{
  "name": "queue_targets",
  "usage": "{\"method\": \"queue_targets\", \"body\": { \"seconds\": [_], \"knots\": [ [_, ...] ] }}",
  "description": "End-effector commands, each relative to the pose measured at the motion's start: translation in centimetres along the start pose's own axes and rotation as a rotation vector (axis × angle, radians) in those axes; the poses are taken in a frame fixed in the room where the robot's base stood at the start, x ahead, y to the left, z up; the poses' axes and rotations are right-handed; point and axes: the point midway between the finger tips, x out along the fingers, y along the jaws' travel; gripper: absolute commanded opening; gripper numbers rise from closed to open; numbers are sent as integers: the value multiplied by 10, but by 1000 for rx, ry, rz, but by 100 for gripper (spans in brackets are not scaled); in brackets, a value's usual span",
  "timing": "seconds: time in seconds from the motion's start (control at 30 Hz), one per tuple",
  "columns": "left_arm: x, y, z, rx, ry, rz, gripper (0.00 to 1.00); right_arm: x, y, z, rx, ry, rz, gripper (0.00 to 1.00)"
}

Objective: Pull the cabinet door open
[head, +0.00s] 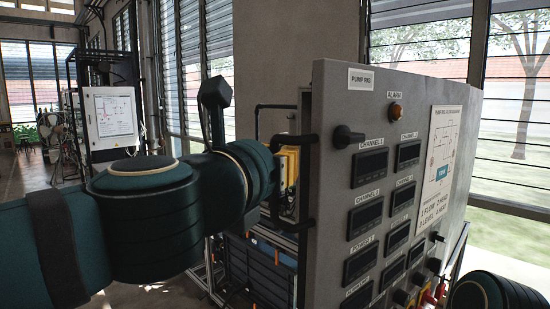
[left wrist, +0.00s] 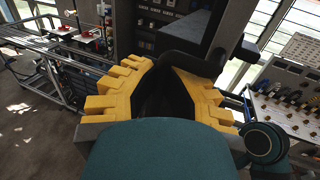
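The grey cabinet (head: 335,95) stands right of centre in the head view, its broad labelled face turned towards me. A black C-shaped handle (head: 308,222) juts out to the left from its left edge. My left gripper (head: 289,165) reaches the handle from the left, its yellow fingers partly hidden by my arm and the handle. In the left wrist view the yellow fingers (left wrist: 162,80) close in around the black handle bar (left wrist: 190,63), apparently gripping it. How far the door stands open is unclear. My right gripper is out of view.
The labelled face carries several displays (head: 370,168), knobs and an orange alarm lamp (head: 395,111). A metal frame with dark blue crates (head: 262,270) stands low beside the cabinet. A white panel (head: 110,117) on a rack is farther back left. Louvred windows line the wall.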

Motion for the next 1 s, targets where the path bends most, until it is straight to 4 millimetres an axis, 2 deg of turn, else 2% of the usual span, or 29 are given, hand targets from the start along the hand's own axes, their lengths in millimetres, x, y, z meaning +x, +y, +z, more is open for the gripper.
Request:
{"method": "queue_targets", "body": {
  "seconds": [0.07, 0.17, 0.2, 0.5, 0.63, 1.0],
  "knots": [
    [0, 1, 0, -1, 0, 2, 0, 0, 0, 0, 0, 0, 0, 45],
    [0, 1, 0, -1, 0, 2, 33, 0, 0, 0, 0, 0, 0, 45],
    [0, 1, 0, -1, 0, 2, 41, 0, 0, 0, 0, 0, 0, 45],
    [-1, 0, 0, 0, 0, 1, 41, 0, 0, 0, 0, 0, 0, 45],
    [-9, 0, 1, 0, -2, 2, 41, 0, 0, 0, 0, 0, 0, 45],
    [-66, -1, 2, -1, -6, -1, 41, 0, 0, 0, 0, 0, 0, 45]
  ]
}}
